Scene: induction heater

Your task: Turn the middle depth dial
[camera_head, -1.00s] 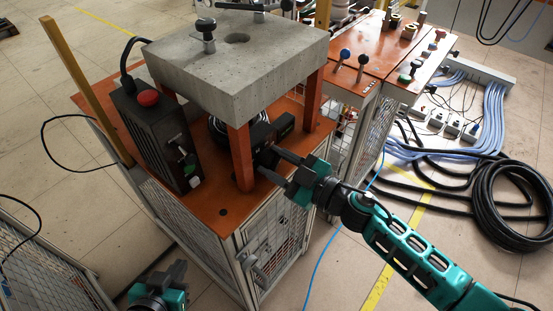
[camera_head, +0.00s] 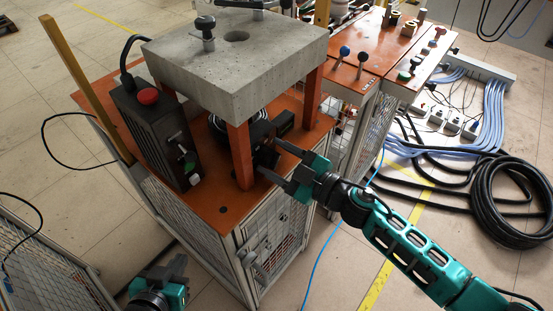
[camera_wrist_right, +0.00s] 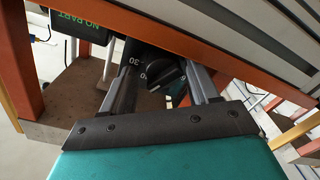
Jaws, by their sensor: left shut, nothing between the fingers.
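A black dial (camera_wrist_right: 167,76) with white numbers, a "30" readable, shows in the right wrist view on a dark panel; whether it is the middle one, I cannot tell. My right gripper (camera_wrist_right: 165,82) has its fingers spread, one on each side of the dial; contact is not clear. In the head view, my right gripper (camera_head: 268,157) points at the black device (camera_head: 284,122) under the concrete slab, beside its front orange leg. The dial is hard to make out there. My left gripper (camera_head: 180,267) is shut and empty, low at the bottom left.
The concrete slab (camera_head: 240,60) stands on orange legs (camera_head: 240,158) close to my right fingers. A black control box (camera_head: 155,135) with a red button stands left on the orange table (camera_head: 215,205). Black cables (camera_head: 510,200) lie on the floor at right.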

